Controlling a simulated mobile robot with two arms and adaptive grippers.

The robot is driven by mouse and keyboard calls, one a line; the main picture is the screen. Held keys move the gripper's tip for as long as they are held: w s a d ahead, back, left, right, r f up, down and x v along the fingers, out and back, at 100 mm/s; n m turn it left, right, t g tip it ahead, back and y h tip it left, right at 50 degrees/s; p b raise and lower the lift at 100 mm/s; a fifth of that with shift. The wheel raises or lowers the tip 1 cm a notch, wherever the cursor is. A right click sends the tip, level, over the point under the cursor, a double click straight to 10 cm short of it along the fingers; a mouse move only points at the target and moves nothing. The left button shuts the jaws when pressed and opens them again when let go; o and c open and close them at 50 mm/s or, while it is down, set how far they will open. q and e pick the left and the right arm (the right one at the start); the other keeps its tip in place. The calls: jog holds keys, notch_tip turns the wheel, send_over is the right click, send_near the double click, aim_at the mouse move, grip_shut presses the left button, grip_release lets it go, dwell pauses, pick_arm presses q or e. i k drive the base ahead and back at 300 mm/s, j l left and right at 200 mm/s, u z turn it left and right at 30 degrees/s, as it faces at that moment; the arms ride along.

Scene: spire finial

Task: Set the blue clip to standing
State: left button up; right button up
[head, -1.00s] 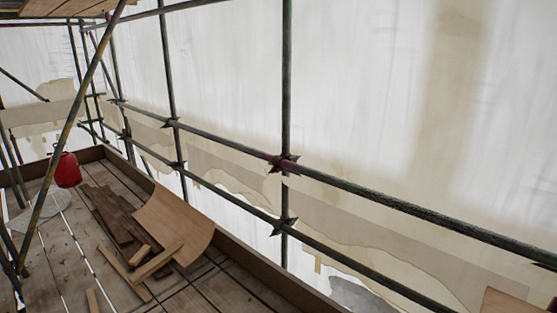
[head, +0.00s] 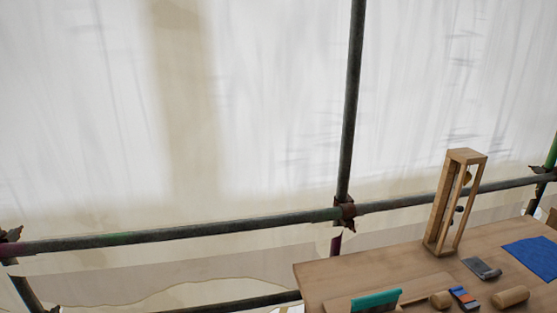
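A small blue and orange piece (head: 463,298), perhaps the blue clip, lies on the wooden table (head: 340,273) at the bottom right of the head view. It is too small to tell its exact shape or whether it stands. A teal piece (head: 376,301) stands to its left, partly cut off by the bottom edge. Neither of my grippers is in view.
A tall open wooden frame (head: 447,205) stands on the table. A grey metal piece (head: 482,268), a blue cloth (head: 531,258) and two wooden cylinders (head: 440,299) (head: 511,297) lie near it. Scaffold poles (head: 351,110) and pale sheeting (head: 100,120) stand behind.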

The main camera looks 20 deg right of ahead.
aim_at(458, 292)
jog(key=i+z, duration=0.15)
jog(key=z, duration=0.3)
jog(key=i+j+z, duration=0.15)
jog(key=z, duration=0.25)
jog(key=i+j+z, duration=0.1)
jog(key=j+z, duration=0.15)
jog(key=z, duration=0.2)
jog(key=i+j+z, duration=0.1)
jog(key=z, duration=0.35)
jog(key=j+z, duration=0.4)
jog(key=i+j+z, duration=0.25)
jog(key=j+z, duration=0.3)
